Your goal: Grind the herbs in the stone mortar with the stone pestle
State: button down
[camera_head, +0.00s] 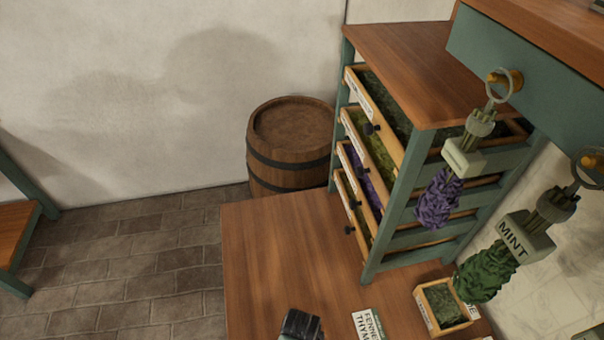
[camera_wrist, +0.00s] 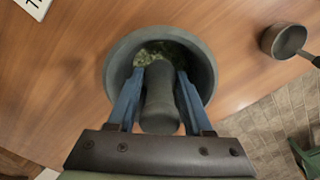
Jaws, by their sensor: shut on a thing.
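In the wrist view, the grey stone mortar (camera_wrist: 118,62) stands on the wooden table, with chopped green herbs (camera_wrist: 160,50) inside. My gripper (camera_wrist: 160,76) is over the mortar, its blue fingers on either side of the grey stone pestle (camera_wrist: 159,100). It is shut on the pestle. The pestle's far end is over or in the bowl among the herbs; whether it touches the bottom cannot be told. The mortar and pestle do not show in the head view.
A small pan (camera_wrist: 283,40) lies right of the mortar, near the table edge. In the head view, a herb drawer cabinet (camera_head: 400,60), a small herb box (camera_head: 428,310) and labels (camera_head: 368,324) are on the table (camera_head: 270,260). Bundles hang at right. A barrel (camera_head: 290,145) stands behind.

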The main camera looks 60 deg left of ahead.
jog(key=shift+d+f, duration=0.15)
jog(key=shift+d, duration=0.35)
jog(key=shift+a, duration=0.4)
jog(key=shift+s+r+p, duration=0.25)
jog(key=shift+s+p, duration=0.05)
jog(key=shift+p, duration=0.25)
jog(key=shift+w+d+f+b, duration=0.15)
jog(key=shift+w+b, duration=0.15)
jog(key=shift+w, duration=0.4)
jog(key=shift+s+a, duration=0.35)
jog(key=shift+s, duration=0.25)
jog(key=shift+w+d+f+p, duration=0.15)
jog(key=shift+d+p, duration=0.25)
jog(key=shift+d, duration=0.3)
jog(key=shift+w+a, duration=0.15)
jog(key=shift+a, duration=0.35)
jog(key=shift+s+r+p, duration=0.3)
jog(key=shift+s+p, duration=0.1)
jog(key=shift+w+d+f+b, duration=0.15)
jog(key=shift+w+b, duration=0.15)
jog(key=shift+w, duration=0.35)
jog(key=shift+s+a+f, duration=0.1)
jog(key=shift+s+a, duration=0.25)
jog(key=shift+s, duration=0.3)
